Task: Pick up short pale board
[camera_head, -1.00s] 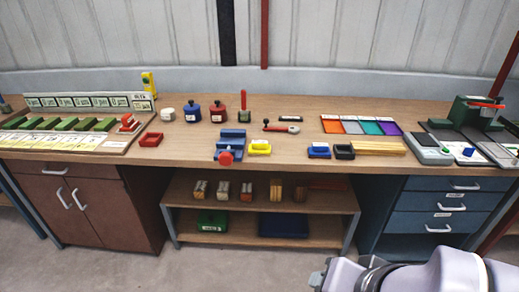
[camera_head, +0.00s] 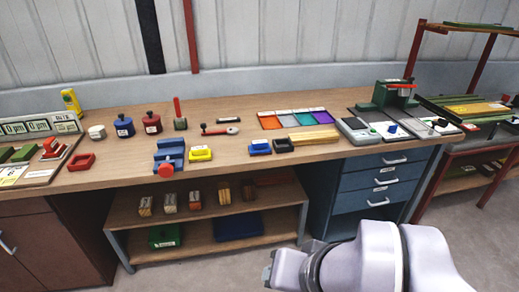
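Pale yellow wood (camera_head: 314,137) lies flat on the workbench, right of a small black tray. It looks like one board or a few slats side by side; I cannot tell which. A yellowish board (camera_head: 474,110) lies on the red rack at the far right; which of these is the short pale board is unclear. My gripper (camera_head: 268,271) shows only in part at the bottom of the view, low in front of the bench and well apart from the boards. Its fingers cannot be made out, and nothing is seen in it.
The workbench (camera_head: 240,104) also carries a black tray (camera_head: 283,145), a blue tray (camera_head: 260,147), a blue vise (camera_head: 169,154), coloured mats (camera_head: 293,119) and a scale (camera_head: 357,130). Blue drawers (camera_head: 378,186) stand below on the right. The red rack (camera_head: 463,152) stands beyond the bench's right end.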

